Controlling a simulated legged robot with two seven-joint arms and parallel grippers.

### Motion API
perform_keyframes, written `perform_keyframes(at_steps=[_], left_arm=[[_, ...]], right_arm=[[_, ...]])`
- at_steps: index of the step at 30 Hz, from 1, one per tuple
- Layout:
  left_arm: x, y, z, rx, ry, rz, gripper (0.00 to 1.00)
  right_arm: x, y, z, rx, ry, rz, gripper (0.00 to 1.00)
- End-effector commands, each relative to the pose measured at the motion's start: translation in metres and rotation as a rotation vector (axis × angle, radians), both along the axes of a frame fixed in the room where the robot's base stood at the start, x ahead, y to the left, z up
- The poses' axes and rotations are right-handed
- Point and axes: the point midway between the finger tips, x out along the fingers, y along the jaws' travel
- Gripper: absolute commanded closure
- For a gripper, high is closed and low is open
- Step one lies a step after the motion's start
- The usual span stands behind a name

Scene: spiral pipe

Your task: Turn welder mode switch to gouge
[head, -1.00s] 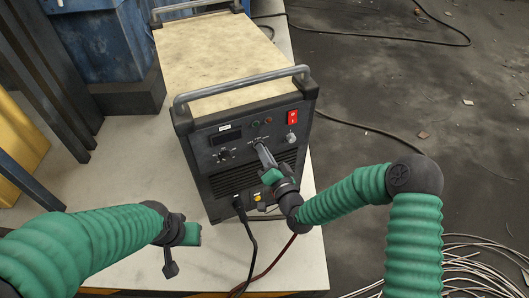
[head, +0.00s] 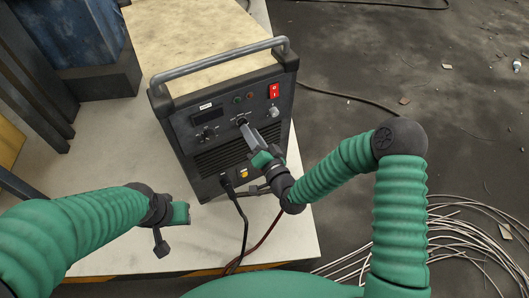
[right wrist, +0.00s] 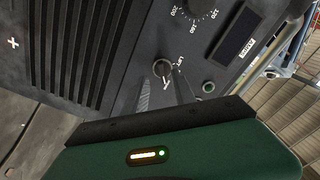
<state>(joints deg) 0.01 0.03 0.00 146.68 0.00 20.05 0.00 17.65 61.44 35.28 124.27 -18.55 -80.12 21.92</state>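The welder (head: 195,148) is a dark box with a tan top, standing on a pale table. Its mode switch shows in the right wrist view as a small dark round knob (right wrist: 163,68) with white lettering beside it, only partly readable. My right gripper (head: 243,124) reaches up to the front panel and covers the knob in the head view. In the right wrist view its two fingers (right wrist: 163,82) are apart, with their tips beside the knob; contact cannot be told. My left gripper (head: 165,240) is over the table, left of the welder, touching nothing visible.
A larger dial (right wrist: 198,8) and a display (right wrist: 238,35) sit near the knob. A red power switch (head: 274,91) is at the panel's upper right. Cables (head: 240,225) hang from the lower front. The front-left tabletop (head: 90,185) is clear.

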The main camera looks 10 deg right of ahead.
Motion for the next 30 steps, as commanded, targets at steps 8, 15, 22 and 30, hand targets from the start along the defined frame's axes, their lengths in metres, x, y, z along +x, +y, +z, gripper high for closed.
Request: perform_keyframes(at_steps=[8,15,22,30], left_arm=[[0.000,0.000,0.015,0.000,-0.001,0.000,0.64],[0.000,0.000,0.026,0.000,0.000,0.000,0.64],[0.000,0.000,0.026,0.000,-0.001,0.000,0.64],[0.000,0.000,0.026,0.000,0.000,0.000,0.64]], right_arm=[[-0.079,-0.030,0.003,0.000,0.004,0.005,0.68],[-0.125,-0.047,0.005,0.002,0.001,0.008,0.68],[-0.133,-0.051,0.004,0.002,-0.005,0.008,0.68],[-0.133,-0.051,0.003,0.002,-0.004,0.009,0.68]])
